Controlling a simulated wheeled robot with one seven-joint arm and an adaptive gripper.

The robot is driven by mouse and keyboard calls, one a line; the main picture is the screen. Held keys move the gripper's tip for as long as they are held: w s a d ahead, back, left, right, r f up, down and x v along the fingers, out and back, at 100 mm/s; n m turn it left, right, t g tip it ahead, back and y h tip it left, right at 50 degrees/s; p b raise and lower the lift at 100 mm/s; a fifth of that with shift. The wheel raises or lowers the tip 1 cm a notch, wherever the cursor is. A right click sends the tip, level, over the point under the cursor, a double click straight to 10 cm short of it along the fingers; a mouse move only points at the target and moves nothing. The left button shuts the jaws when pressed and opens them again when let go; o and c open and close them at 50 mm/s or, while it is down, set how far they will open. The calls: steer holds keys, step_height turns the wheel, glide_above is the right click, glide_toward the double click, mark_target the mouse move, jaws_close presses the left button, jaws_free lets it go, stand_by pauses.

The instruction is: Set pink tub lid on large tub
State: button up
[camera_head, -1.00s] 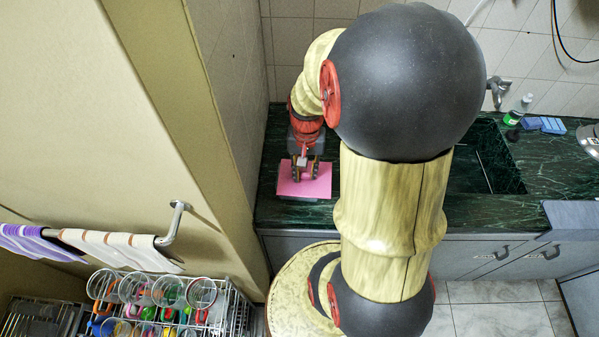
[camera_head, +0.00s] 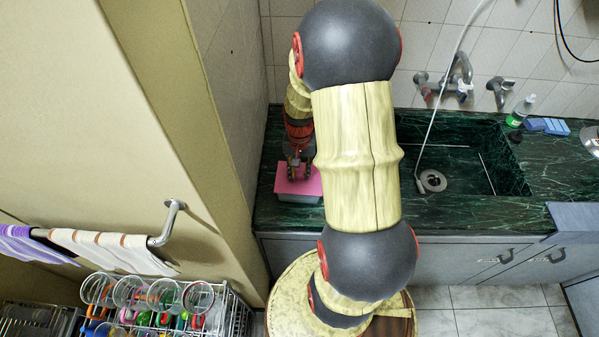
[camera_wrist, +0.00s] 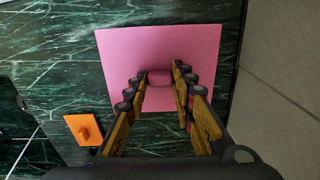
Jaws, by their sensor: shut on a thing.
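The pink tub lid (camera_head: 312,186) is a flat square with a small pink handle (camera_wrist: 160,78). My gripper (camera_head: 299,174) is above it, and in the wrist view its fingers (camera_wrist: 160,84) are on both sides of the handle, shut on it. The large tub (camera_head: 302,199) is grey-blue and stands on the counter at the left; only its front side shows below the lid's edge. The lid lies on or just over the tub; I cannot tell if they touch. In the wrist view the lid (camera_wrist: 160,45) hides the tub.
The green marble counter (camera_head: 440,212) has a sink with a drain (camera_head: 432,181) at the right. An orange lid with a knob (camera_wrist: 83,129) lies on the counter. A wall is close at the left. A rack of glasses (camera_head: 150,296) stands lower left.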

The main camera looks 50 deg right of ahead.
mark_target(300, 174)
steer(key=shift+r, duration=0.1)
steer(key=o, duration=0.9)
steer(key=shift+f, duration=0.2)
step_height(300, 174, up, 12)
steer(key=shift+r+p, duration=0.2)
steer(key=shift+p, duration=1.05)
steer(key=shift+s, duration=0.1)
